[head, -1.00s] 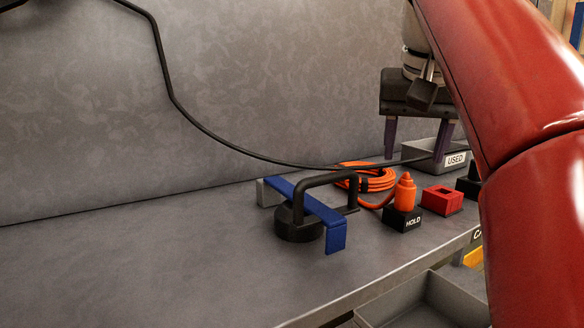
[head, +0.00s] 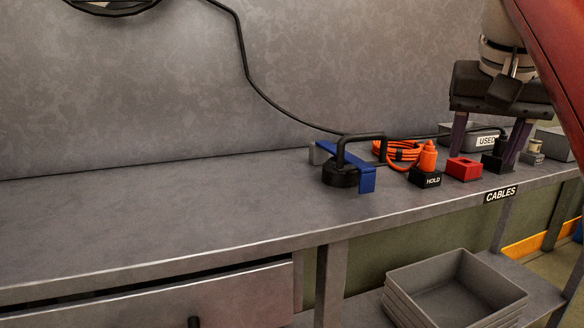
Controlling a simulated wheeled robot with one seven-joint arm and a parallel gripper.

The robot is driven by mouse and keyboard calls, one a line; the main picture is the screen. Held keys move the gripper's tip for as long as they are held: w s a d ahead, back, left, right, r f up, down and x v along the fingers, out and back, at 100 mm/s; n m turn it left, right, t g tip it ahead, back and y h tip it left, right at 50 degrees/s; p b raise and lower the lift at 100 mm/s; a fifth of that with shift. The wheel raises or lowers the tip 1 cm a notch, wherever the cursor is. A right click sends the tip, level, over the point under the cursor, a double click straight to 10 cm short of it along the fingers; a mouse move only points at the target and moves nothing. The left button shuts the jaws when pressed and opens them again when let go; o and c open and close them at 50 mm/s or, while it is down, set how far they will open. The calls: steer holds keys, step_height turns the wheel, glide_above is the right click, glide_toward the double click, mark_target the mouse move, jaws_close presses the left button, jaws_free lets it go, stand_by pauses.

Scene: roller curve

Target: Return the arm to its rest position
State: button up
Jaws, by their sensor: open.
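My gripper (head: 480,161) hangs at the right of the head view, pointing down over the far right part of the workbench (head: 200,210). Its two dark fingers are spread wide, and nothing is held between them. Behind or below the fingers are a grey bin labelled USED (head: 487,140) and a black block (head: 494,160); the depth between them and the fingers is hard to tell. My red arm crosses the upper right corner. No marker of the arm's rest position is seen.
Left of my gripper stand a red socket block (head: 464,169), an orange plug (head: 428,156) in a black HOLD block (head: 426,178), a coiled orange cable (head: 397,151), and a black-handled tool (head: 341,176) with a blue strap. Stacked grey trays (head: 455,290) sit below. The bench's left side is clear.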

steer(key=s+a+f+n, duration=0.1)
steer(key=s+a+f, duration=0.2)
steer(key=f, duration=0.7)
steer(key=s+a+f+n+t+y, duration=0.1)
steer(key=s+a+f, duration=0.3)
steer(key=f, duration=0.7)
steer(key=s+a+f+n, duration=0.2)
steer(key=s+a+f, duration=0.1)
steer(key=f, duration=0.8)
steer(key=shift+s+a+f+n+y, duration=0.15)
steer(key=shift+s+f+n+y, duration=0.1)
steer(key=shift+n+y, duration=0.15)
